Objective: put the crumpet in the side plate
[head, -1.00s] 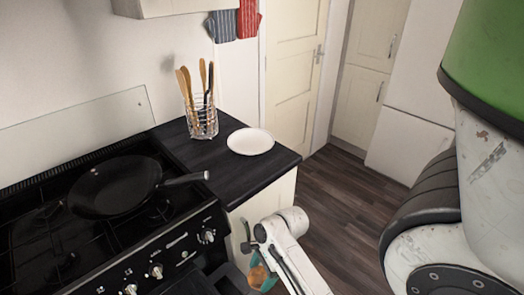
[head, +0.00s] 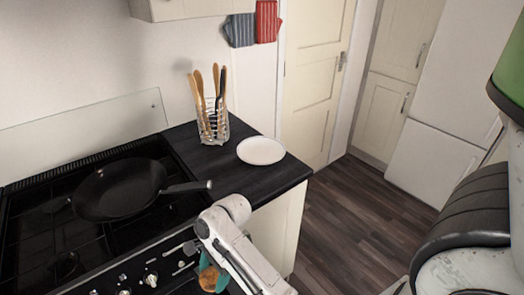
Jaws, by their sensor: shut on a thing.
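The side plate (head: 261,151) is white and round. It lies empty on the dark worktop, right of the utensil holder. My gripper (head: 207,268) is low in the head view, in front of the cooker's front edge and well short of the plate. It is shut on the crumpet (head: 208,279), a small orange-brown piece at its teal fingers. Part of the crumpet is hidden by the fingers, and its lower side is hard to make out.
A black frying pan (head: 119,188) sits on the hob, its handle (head: 186,187) pointing right towards the worktop. A wire holder (head: 213,126) with several wooden-handled utensils stands behind and left of the plate. The worktop (head: 262,182) in front of the plate is clear.

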